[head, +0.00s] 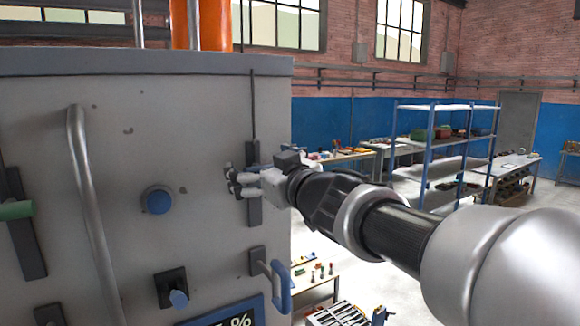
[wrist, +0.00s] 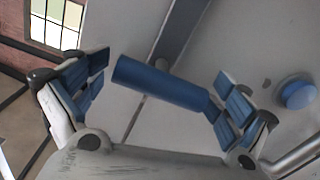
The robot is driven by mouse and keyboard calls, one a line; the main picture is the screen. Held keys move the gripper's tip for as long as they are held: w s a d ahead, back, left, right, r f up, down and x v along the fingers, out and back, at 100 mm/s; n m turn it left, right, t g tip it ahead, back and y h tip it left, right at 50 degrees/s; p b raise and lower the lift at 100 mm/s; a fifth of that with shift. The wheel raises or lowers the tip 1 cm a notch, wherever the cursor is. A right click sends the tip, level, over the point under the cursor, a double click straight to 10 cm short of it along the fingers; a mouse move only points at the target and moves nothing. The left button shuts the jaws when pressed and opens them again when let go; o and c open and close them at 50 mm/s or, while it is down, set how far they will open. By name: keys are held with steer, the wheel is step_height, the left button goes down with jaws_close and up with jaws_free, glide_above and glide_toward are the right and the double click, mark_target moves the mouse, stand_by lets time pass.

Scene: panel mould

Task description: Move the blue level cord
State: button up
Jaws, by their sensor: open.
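A blue cylinder (wrist: 150,80), apparently the level cord's grip, lies between the spread fingers of my gripper (wrist: 165,92) in the wrist view. Its right end is close to the right finger pads; I cannot tell if they touch. Behind it a dark strip runs along the grey panel. In the head view my gripper (head: 236,181) is at the panel's right part, in front of a dark vertical plate (head: 254,212). A thin dark line (head: 253,100) runs down to it from above. The blue cylinder is not distinguishable there, probably hidden by the gripper.
Shelving (head: 432,150) and workbenches stand far behind on the right.

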steer(key=shift+w+a+f, duration=0.1)
steer(key=shift+w+f, duration=0.05)
steer(key=shift+w, duration=0.05)
steer(key=v, duration=1.2)
steer(key=s+d+f+m+g+h+b, duration=0.1)
steer(key=s+d+f+m+h+b, duration=0.2)
steer(key=d+f+b, duration=0.5)
steer(key=s+d+f+m+h+b, duration=0.25)
steer(key=d+f+h+b, duration=0.2)
steer(key=f, duration=0.85)
steer(key=s+d+f+m+g+h+b, duration=0.1)
steer(key=d+f+m+h+b, duration=0.35)
steer(key=f, duration=0.55)
steer(key=s+f+g+y+b, duration=0.1)
steer(key=s+f+g+b, duration=0.3)
steer(key=s+f, duration=0.5)
steer(key=s+f+n+g+y+b, duration=0.1)
steer(key=s+f+g+b, duration=0.3)
steer(key=f, duration=1.4)
steer(key=s+b, duration=0.4)
steer(key=s, duration=0.1)
steer(key=shift+s+a, duration=0.3)
steer(key=shift+a, duration=0.1)
